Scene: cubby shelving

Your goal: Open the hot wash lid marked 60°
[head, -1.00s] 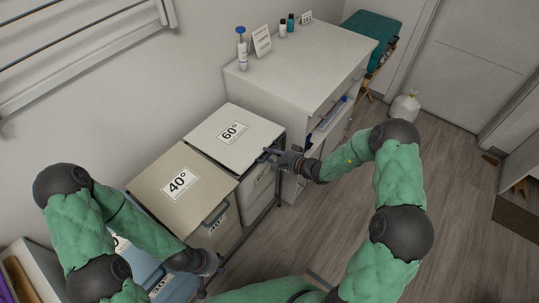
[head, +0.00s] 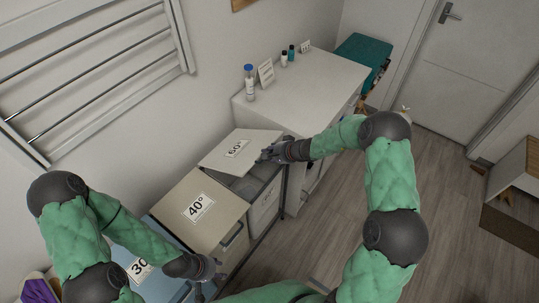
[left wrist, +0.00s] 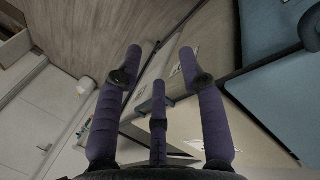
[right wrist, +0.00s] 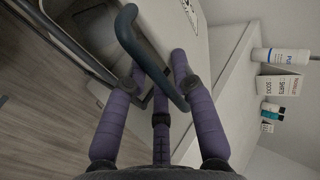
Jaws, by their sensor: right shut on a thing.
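The white hot wash lid marked 60° (head: 238,150) is tilted up at its front, and the inside of its bin (head: 246,187) shows beneath. My right gripper (head: 268,154) is at the lid's front right edge. In the right wrist view my right gripper (right wrist: 160,75) is shut on the lid's grey-blue loop handle (right wrist: 132,38), which passes between its fingers. My left gripper (head: 217,270) is low at the front, near the 40° and 30° bins. In the left wrist view its fingers (left wrist: 160,65) are spread with nothing between them.
The closed beige 40° lid (head: 190,222) and the blue 30° lid (head: 150,270) stand in the same row. A white cabinet (head: 310,85) adjoins the 60° bin, with bottles (head: 249,85) and cards on top. A drying rack (head: 90,65) hangs on the wall. The floor at right is open.

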